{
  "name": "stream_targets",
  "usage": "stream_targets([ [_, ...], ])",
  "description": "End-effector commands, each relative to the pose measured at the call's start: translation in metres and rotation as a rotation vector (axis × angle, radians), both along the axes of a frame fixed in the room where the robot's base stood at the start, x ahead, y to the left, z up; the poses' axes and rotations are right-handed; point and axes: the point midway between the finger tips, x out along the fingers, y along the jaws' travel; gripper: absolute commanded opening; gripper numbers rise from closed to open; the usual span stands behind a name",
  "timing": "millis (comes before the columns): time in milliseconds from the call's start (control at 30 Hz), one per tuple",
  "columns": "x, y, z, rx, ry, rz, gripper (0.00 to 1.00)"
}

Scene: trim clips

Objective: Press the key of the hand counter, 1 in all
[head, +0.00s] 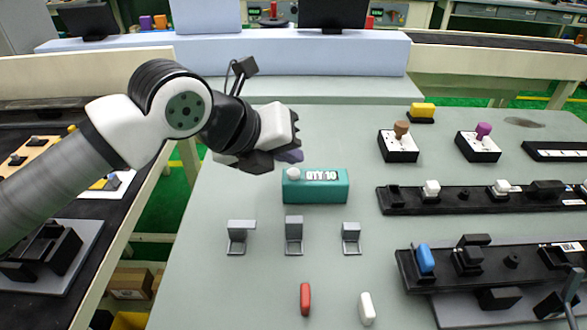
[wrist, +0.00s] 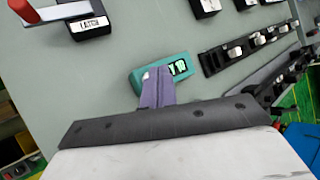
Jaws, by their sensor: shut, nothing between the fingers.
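The hand counter (head: 330,190) is a teal box on the grey-green table, with a white round key (head: 294,174) on its top left and a display reading "QTY 10". My gripper (head: 290,156) is shut and empty, its purple fingertips above and just behind the key in the head view. In the wrist view, the shut fingers (wrist: 157,88) overlap the left part of the counter (wrist: 178,72) and cover most of the key. I cannot tell whether the fingertips touch the key.
Three grey brackets (head: 294,235) stand in front of the counter, with a red piece (head: 305,298) and a white piece (head: 367,308) nearer. Black rails with clips (head: 470,198) lie to the right. A block labelled "LATCH" (wrist: 90,24) shows in the wrist view.

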Motion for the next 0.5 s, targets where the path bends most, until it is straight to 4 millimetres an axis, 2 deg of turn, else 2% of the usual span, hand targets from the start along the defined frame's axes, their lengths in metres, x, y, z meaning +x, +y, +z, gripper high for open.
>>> stream_targets([
  [500,-0.0001,-0.0001,-0.0087,0.0,0.0,0.0,0.0],
])
